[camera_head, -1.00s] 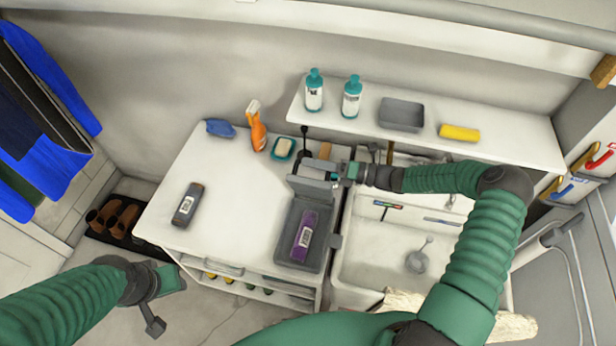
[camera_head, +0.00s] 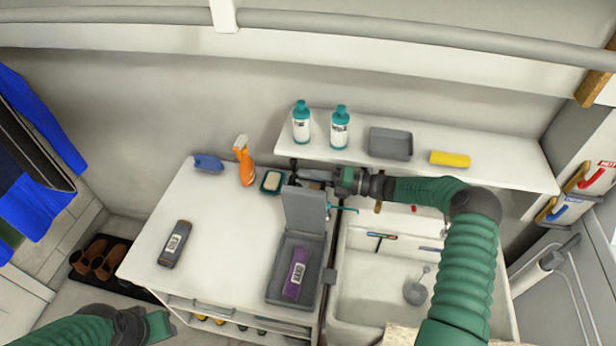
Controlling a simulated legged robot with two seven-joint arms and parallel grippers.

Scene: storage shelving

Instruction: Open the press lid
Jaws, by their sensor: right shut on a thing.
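The press (camera_head: 274,292) is a grey rectangular box near the right edge of the white counter, with a purple labelled bar (camera_head: 297,272) in it. Its grey lid (camera_head: 303,210) stands up at the back of the box, raised to about upright. My right gripper (camera_head: 312,179) is at the lid's top edge and is shut on the lid; its fingertips are partly hidden there.
A grey labelled bar (camera_head: 174,244) lies on the counter (camera_head: 220,235). An orange spray bottle (camera_head: 245,163), a blue object (camera_head: 208,162) and a soap dish (camera_head: 271,182) are at the back. A sink (camera_head: 365,285) is to the right, below a shelf (camera_head: 490,172) with teal-capped bottles.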

